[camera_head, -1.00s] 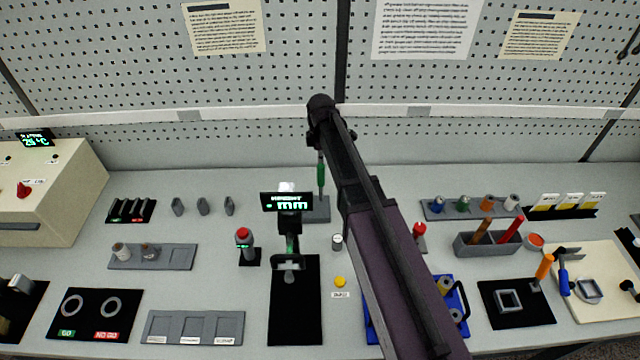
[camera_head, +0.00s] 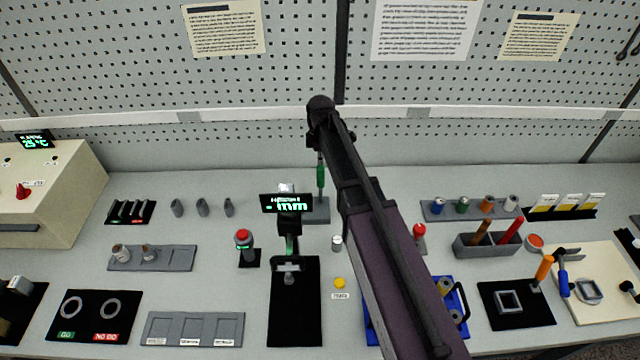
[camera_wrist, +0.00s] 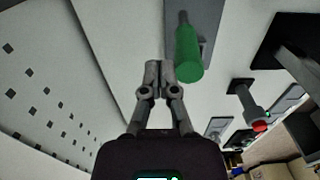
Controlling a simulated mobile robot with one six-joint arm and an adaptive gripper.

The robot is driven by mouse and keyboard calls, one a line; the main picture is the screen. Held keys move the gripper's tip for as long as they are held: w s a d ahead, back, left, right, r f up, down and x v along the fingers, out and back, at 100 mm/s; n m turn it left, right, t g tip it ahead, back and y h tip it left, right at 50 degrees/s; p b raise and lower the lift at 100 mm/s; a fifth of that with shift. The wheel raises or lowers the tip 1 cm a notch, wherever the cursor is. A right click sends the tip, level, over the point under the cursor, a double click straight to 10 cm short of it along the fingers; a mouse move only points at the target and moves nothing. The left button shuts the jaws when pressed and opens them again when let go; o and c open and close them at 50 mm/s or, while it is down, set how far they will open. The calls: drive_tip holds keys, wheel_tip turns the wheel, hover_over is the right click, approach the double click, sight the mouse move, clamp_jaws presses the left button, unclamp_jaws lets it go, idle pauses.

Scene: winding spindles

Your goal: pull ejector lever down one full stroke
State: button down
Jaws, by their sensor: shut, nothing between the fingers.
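The lever with the green grip (camera_head: 320,172) stands upright on a grey base plate (camera_head: 316,212) behind the measuring stand. In the wrist view its green grip (camera_wrist: 188,55) is just right of my fingertips. My gripper (camera_wrist: 159,68) is shut with nothing held, its fingertips beside the grip. I cannot tell if they touch it. In the head view my arm comes from the lower right and ends above the lever; the fingers are hidden there.
A measuring stand with a lit display (camera_head: 286,202) stands in front of the lever. A red-topped post (camera_head: 243,240) is to its left and a yellow button (camera_head: 339,283) to its right. A blue tray (camera_head: 372,335) lies partly behind my arm. The pegboard wall rises behind.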

drive_tip(key=shift+f, duration=0.2)
drive_tip(key=shift+f+b, duration=0.75)
drive_tip(key=shift+b, duration=0.15)
drive_tip(key=shift+f, duration=0.2)
drive_tip(key=shift+s, duration=0.1)
